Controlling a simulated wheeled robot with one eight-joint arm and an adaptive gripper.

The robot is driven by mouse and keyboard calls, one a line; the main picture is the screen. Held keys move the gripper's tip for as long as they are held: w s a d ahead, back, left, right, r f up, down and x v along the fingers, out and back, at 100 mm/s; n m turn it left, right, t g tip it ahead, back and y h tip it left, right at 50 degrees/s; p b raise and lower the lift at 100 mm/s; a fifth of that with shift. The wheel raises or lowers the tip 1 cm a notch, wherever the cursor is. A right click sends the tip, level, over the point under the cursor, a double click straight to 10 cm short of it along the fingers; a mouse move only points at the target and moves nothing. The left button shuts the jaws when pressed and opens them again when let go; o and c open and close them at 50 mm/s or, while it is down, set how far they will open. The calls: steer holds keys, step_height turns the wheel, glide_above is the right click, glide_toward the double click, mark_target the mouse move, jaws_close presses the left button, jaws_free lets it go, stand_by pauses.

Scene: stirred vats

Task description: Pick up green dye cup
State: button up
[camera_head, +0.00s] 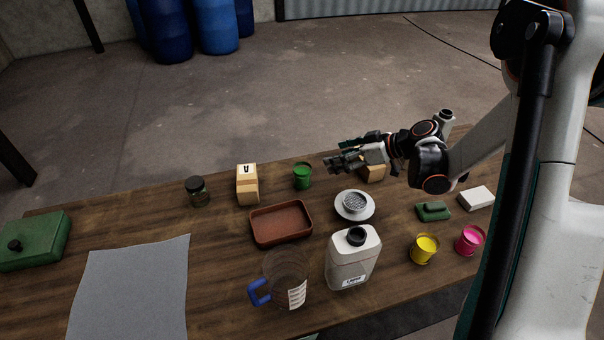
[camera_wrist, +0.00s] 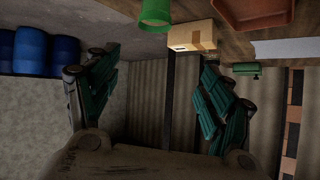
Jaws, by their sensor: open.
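The green dye cup (camera_head: 303,176) stands upright on the wooden table near its far edge. It shows in the wrist view (camera_wrist: 155,14) at the top, partly cut off by the frame edge. My gripper (camera_head: 330,166) is just to the right of the cup in the head view and looks a little above the table. In the wrist view its two green-padded fingers (camera_wrist: 158,85) are spread wide with nothing between them. The cup lies beyond the gap, toward the picture's top, and I see no contact with it.
A cardboard box (camera_head: 247,185) stands left of the cup, and a dark jar (camera_head: 199,192) farther left. A brown tray (camera_head: 281,224) lies in front. A white dish with a strainer (camera_head: 354,206) is right of it. A jug (camera_head: 357,258) and yellow (camera_head: 424,250) and pink cups (camera_head: 469,240) stand nearer.

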steer(key=n+y, duration=0.2)
glide_toward(306, 169)
steer(key=s+d, duration=0.1)
steer(key=d, duration=0.1)
steer(key=b+x, duration=0.2)
steer(key=x, duration=0.5)
steer(key=shift+w+a, duration=0.2)
steer(key=shift+a, duration=0.1)
steer(key=shift+r+b+x, duration=0.15)
steer(key=shift+b+x, duration=0.55)
steer(key=shift+x, duration=0.75)
steer(key=shift+r+b+x, duration=0.15)
steer(key=shift+b+x, duration=0.55)
steer(key=shift+x, duration=0.8)
steer(key=shift+a+t, duration=0.1)
steer(key=shift+t, duration=0.2)
steer(key=c, duration=1.3)
